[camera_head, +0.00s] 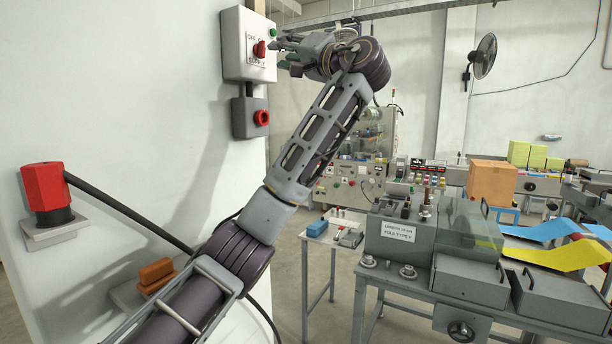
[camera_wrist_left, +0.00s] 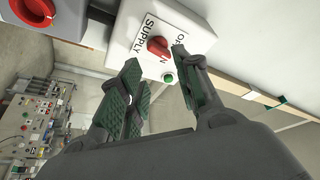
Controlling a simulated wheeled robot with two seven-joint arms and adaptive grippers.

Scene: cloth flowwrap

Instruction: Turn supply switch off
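The supply switch box (camera_head: 232,62) is light grey and mounted on the white wall at upper left in the head view. Its red knob (camera_head: 259,49) sits on a plate marked OFF and SUPPLY. I cannot tell which mark the knob points to. My left gripper (camera_head: 280,52) is just right of the box. In the wrist view its green-padded fingers (camera_wrist_left: 156,62) are apart and empty, with the knob beyond the gap. My right gripper is out of view.
A dark box with a red round button (camera_head: 262,118) hangs below the switch. A red plug-like device (camera_head: 45,190) with a black cable and orange blocks (camera_head: 155,274) sit on wall shelves. A machine table (camera_head: 470,280) stands at right.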

